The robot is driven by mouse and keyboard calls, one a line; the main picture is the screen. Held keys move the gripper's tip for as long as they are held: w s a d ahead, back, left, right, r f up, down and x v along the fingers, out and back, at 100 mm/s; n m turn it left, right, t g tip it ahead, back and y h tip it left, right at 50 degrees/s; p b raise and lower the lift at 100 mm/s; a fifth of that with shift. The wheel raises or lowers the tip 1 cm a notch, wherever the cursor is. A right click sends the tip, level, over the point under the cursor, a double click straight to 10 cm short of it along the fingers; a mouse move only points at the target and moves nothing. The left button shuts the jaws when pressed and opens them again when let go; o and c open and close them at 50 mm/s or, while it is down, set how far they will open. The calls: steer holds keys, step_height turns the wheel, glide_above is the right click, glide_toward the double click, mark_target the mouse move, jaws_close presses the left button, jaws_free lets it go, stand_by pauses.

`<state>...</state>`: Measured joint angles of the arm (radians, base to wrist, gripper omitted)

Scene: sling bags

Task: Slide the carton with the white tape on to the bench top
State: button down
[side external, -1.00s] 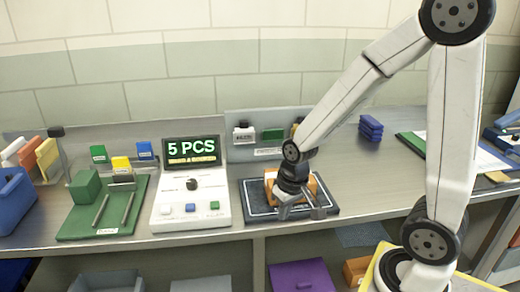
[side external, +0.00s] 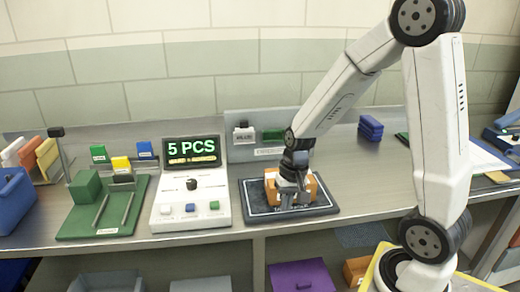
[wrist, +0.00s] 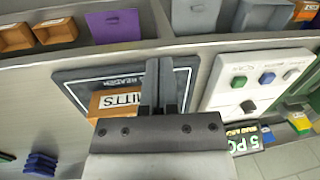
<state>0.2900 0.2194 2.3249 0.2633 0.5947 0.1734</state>
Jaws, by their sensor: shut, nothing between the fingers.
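An orange carton (side external: 311,187) sits on a dark mat (side external: 256,208) with a white outline on the bench top (side external: 365,185). In the wrist view the carton (wrist: 100,110) shows a white strip with dark lettering, partly hidden by my gripper. My gripper (side external: 286,205) is shut and empty, pointing down at the carton's near side in the side view. In the wrist view the fingers (wrist: 163,68) lie together over the dark mat, beside the carton. I cannot tell whether they touch it.
A white console (side external: 190,207) with a lit "5 PCS" display stands left of the mat. Further left is a green tray (side external: 105,225) with rods. Blue blocks (side external: 370,127) are stacked at the back right. Bare bench lies right of the mat.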

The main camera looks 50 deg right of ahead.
steer(key=w+d+f+m+t+y, duration=0.2)
steer(key=d+m+t+y, duration=0.4)
steer(key=d+m, duration=1.3)
steer(key=d+t, duration=0.1)
steer(key=d, duration=0.5)
steer(key=shift+y, duration=0.3)
glide_toward(270, 178)
steer(key=x, duration=0.4)
steer(key=shift+a, duration=0.1)
steer(key=shift+f, duration=0.9)
steer(key=shift+f, duration=0.1)
steer(key=shift+s, duration=0.1)
